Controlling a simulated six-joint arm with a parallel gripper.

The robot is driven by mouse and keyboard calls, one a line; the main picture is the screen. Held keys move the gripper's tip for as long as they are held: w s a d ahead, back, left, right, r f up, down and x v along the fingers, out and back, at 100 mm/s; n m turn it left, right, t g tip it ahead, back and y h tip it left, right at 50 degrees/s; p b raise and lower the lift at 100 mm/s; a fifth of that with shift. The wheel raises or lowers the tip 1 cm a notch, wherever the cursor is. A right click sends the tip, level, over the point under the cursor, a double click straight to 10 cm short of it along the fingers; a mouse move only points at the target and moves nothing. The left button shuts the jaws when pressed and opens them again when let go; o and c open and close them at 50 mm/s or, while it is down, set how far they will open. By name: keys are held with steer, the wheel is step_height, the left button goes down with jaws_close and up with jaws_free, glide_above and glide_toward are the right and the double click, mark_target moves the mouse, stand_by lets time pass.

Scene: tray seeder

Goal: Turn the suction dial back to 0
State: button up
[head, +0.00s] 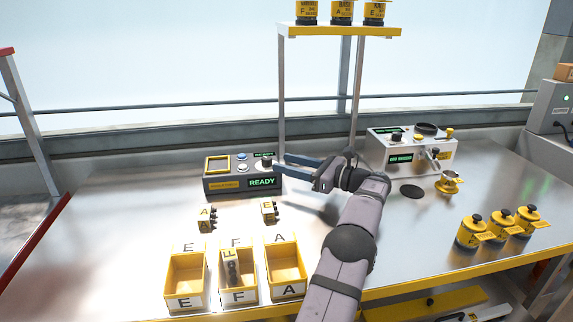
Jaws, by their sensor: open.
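A small black knob (266,161) stands at the right end of the dark control box (215,186), near a green READY display (262,182). It appears to be the suction dial; its scale and pointer are too small to read. My gripper (281,162) is just right of the knob, with its blue fingers open and pointing left towards it. I cannot tell whether the fingertips touch the knob. Nothing shows between the fingers.
A white control box (410,158) with knobs and a display stands behind my gripper at right. Yellow bins (185,276) line the front edge, with small labelled blocks (206,217) behind. Yellow jars (470,231) stand front right. A shelf (340,31) rises at the back.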

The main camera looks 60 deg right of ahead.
steer(key=shift+w+a, duration=0.1)
steer(key=shift+w, duration=0.1)
steer(key=w+a+r+t+b, duration=0.1)
steer(key=w+a+r+b, duration=0.1)
steer(key=a+r, duration=0.75)
steer(key=m+g+h, duration=0.1)
steer(key=m+h, duration=0.5)
steer(key=h, duration=0.2)
glide_toward(270, 162)
steer(key=x, duration=0.4)
steer(key=shift+w+a+r, duration=0.2)
steer(key=shift+a+r, duration=0.05)
steer(key=shift+r, duration=0.1)
steer(key=shift+s+d+f+n+g, duration=0.1)
steer(key=shift+d+f+n+g, duration=0.1)
steer(key=shift+d+n+g, duration=0.1)
steer(key=shift+p, duration=0.3)
